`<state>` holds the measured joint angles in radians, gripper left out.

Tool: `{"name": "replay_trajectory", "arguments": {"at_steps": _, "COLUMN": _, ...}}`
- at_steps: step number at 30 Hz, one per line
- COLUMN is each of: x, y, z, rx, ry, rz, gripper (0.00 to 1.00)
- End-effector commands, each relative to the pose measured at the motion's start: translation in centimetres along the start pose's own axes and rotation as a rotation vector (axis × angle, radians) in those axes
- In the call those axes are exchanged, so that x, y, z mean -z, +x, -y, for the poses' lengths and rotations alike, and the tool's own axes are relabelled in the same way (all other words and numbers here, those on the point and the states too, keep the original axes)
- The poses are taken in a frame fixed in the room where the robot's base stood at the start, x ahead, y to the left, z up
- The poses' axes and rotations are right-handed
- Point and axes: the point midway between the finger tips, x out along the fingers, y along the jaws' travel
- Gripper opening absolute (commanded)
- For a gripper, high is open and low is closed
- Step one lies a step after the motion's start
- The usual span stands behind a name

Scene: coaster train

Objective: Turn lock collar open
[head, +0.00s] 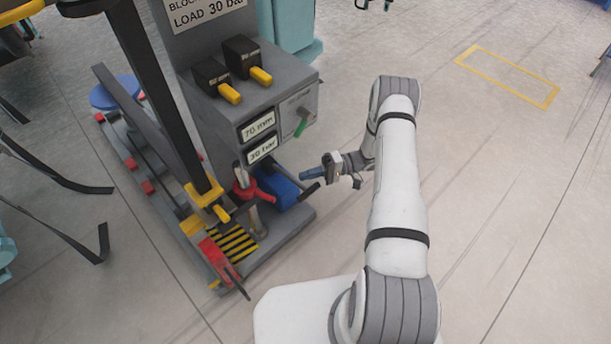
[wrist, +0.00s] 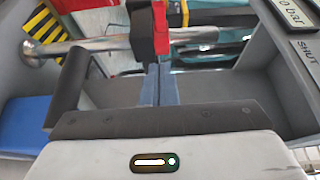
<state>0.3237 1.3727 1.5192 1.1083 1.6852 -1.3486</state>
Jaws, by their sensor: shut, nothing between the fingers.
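The lock collar, which I take to be the red collar (head: 243,191), sits around a metal rod low on the front of the grey machine, with a red arm reaching right. In the wrist view a red part (wrist: 160,22), likely the same collar, shows at top centre by a chrome rod (wrist: 110,43). My gripper (head: 308,174) is to the right of the collar in the head view, its blue fingers shut and empty. In the wrist view the closed fingertips (wrist: 158,70) point toward the red part and overlap its lower edge; I cannot tell whether they touch.
A black-gripped lever (head: 306,194) sticks out just below my gripper; a black cylinder (wrist: 68,88) is left of the fingers. A blue block (head: 283,190) lies in the machine's lower recess. The floor to the right is clear.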

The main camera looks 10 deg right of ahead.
Motion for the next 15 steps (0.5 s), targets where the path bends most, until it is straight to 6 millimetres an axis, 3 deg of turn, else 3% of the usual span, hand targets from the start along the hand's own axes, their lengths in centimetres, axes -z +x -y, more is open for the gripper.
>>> {"name": "replay_trajectory", "arguments": {"at_steps": 9, "x": -0.1, "y": 7.2, "z": -0.2, "rx": -0.001, "ry": 0.001, "rz": 0.009, "gripper": 0.00}}
{"name": "replay_trajectory", "arguments": {"at_steps": 15, "x": -2.0, "y": 9.2, "z": -0.1, "rx": 0.000, "ry": 0.002, "rz": 0.007, "gripper": 0.00}}
